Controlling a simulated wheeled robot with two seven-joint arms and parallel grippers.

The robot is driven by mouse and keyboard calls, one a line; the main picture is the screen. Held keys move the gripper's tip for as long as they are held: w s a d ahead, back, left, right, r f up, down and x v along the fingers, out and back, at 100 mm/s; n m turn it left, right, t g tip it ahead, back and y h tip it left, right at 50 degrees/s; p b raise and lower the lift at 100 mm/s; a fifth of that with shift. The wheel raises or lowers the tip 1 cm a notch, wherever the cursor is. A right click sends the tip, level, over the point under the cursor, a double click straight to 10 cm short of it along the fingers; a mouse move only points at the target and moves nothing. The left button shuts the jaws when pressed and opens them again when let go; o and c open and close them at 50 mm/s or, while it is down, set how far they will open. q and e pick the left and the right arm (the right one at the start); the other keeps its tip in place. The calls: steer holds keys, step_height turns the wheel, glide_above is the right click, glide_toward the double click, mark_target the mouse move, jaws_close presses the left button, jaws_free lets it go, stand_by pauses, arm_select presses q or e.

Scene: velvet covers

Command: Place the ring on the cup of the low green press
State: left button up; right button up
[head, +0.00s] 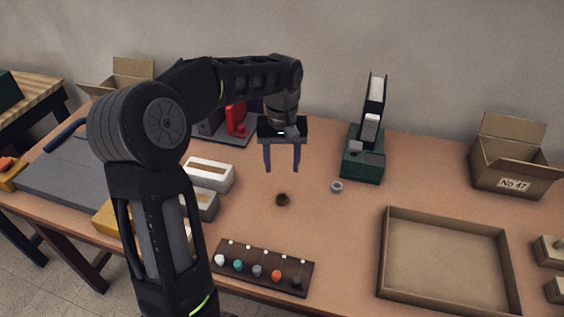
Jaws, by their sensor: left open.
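The green press (363,167) stands at the back, right of centre. It has a dark green base, a tall black and white upright, and a small grey part on its front that may be the cup. A small grey ring-like piece (336,187) lies on the table in front of the press. A small dark brown round piece (282,199) lies further left; I cannot tell which of the two is the ring. My left gripper (282,163) is open and empty, fingers down, above and behind the brown piece. My right gripper is not in view.
A dark rack (262,285) with several coloured knobs lies at the front edge. A shallow cardboard tray (446,219) is at right, with a box marked No 47 (513,166) behind. White boxes (207,175) and a red and grey device (237,119) are left.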

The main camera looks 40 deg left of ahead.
arm_select(q)
steer(key=shift+o, duration=0.6)
steer(key=shift+t+y, duration=0.3)
steer(key=shift+y, duration=0.5)
steer(key=d+f+b, duration=0.2)
steer(key=b, duration=0.1)
steer(key=w+d+f+b, duration=0.1)
steer(key=d+f+b, duration=0.1)
steer(key=d+b, duration=0.1)
steer(key=w+d+f+b, duration=0.1)
steer(key=d+f+b, duration=0.1)
steer(key=d+b, duration=0.1)
steer(key=shift+w+b, duration=0.15)
steer(key=shift+b, duration=0.6)
steer(key=n, duration=0.1)
steer(key=a+n+y+b, duration=0.1)
steer(key=n, duration=0.3)
steer(key=shift+s+a+y+b, duration=0.15)
steer(key=shift+s+y+b, duration=0.25)
steer(key=a+n, duration=0.1)
steer(key=n, duration=0.1)
steer(key=s+a+n, duration=0.1)
steer(key=n, duration=0.1)
steer(key=a+r+n+y, duration=0.1)
steer(key=n, duration=0.1)
steer(key=shift+s+g+p, duration=0.15)
steer(key=shift+g+p, duration=0.2)
steer(key=shift+g, duration=0.05)
